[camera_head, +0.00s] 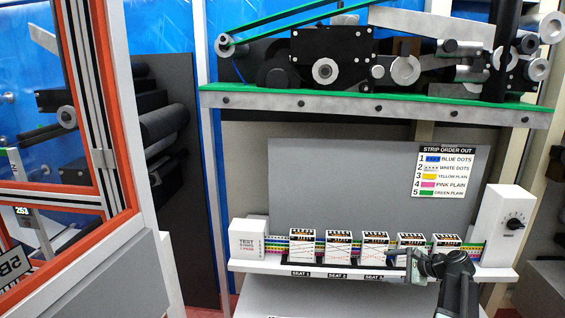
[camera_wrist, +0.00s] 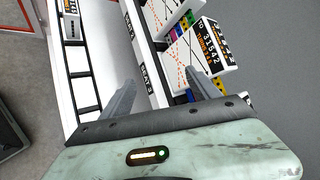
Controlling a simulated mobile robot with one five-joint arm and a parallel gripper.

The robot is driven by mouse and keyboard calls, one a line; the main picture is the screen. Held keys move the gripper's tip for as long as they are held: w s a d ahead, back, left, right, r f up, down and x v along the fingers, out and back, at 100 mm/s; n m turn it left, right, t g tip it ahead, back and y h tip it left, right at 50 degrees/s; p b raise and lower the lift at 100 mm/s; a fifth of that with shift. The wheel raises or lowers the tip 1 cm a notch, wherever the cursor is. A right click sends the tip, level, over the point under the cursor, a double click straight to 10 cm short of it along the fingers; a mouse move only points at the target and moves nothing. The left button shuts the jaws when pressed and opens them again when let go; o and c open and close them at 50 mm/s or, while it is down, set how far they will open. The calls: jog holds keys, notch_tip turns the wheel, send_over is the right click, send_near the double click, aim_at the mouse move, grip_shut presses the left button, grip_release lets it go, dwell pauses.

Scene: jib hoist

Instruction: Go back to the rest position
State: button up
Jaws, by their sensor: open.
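My gripper (camera_head: 412,268) is in front of the shelf at its right part, near the fourth box in the row. It is open and its jaws look empty. In the wrist view my gripper's two fingers (camera_wrist: 160,95) stand apart, with the shelf edge and the label "SEAT 3" between and beyond them. A white box with printed lines and numbers (camera_wrist: 195,55) is just beyond the right finger. I cannot tell whether that finger touches it.
White boxes (camera_head: 302,247) stand in a row on the white shelf (camera_head: 255,266), with coloured strips behind. A dial box (camera_head: 505,225) is at the right end. A strip order sign (camera_head: 443,170) hangs above. Rollers and a green-edged beam (camera_head: 300,101) are higher up. An orange-framed door (camera_head: 105,120) is left.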

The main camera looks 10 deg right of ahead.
jog(key=a+f+n+g, duration=0.2)
jog(key=a+f+n, duration=0.1)
jog(key=a, duration=0.5)
jog(key=a+f+n+g, duration=0.2)
jog(key=a+n, duration=0.1)
jog(key=a, duration=0.5)
jog(key=s+a+f+n+g+h, duration=0.2)
jog(key=s+a+n, duration=0.3)
jog(key=a, duration=0.5)
jog(key=s+a+f+n+g+h, duration=0.2)
jog(key=s+a+f+n+g, duration=0.2)
jog(key=a+n, duration=0.5)
jog(key=shift+s+a+h+b, duration=0.3)
jog(key=shift+s+a, duration=0.15)
jog(key=shift+a, duration=0.65)
